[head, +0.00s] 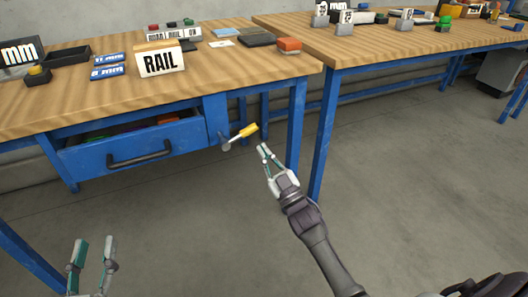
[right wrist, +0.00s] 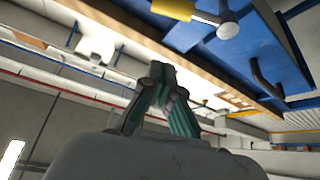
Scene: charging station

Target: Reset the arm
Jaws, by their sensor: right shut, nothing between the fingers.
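My right gripper (head: 263,149) is at the end of the arm coming from the lower right. Its fingers are together and empty, in the air in front of the workbench, below the tabletop level. It also shows in the right wrist view (right wrist: 159,68), fingertips close together. My left gripper (head: 92,242) is low at the bottom left, in front of the bench and its drawer. Its two fingers are spread apart with nothing between them. Most of the left arm is out of view.
A blue workbench (head: 218,69) with a wooden top has a partly open blue drawer (head: 100,160). A yellow-handled lever (head: 248,130) sticks out beside it, just left of my right gripper. A second bench (head: 400,55) stands to the right. The floor (head: 430,190) at right is clear.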

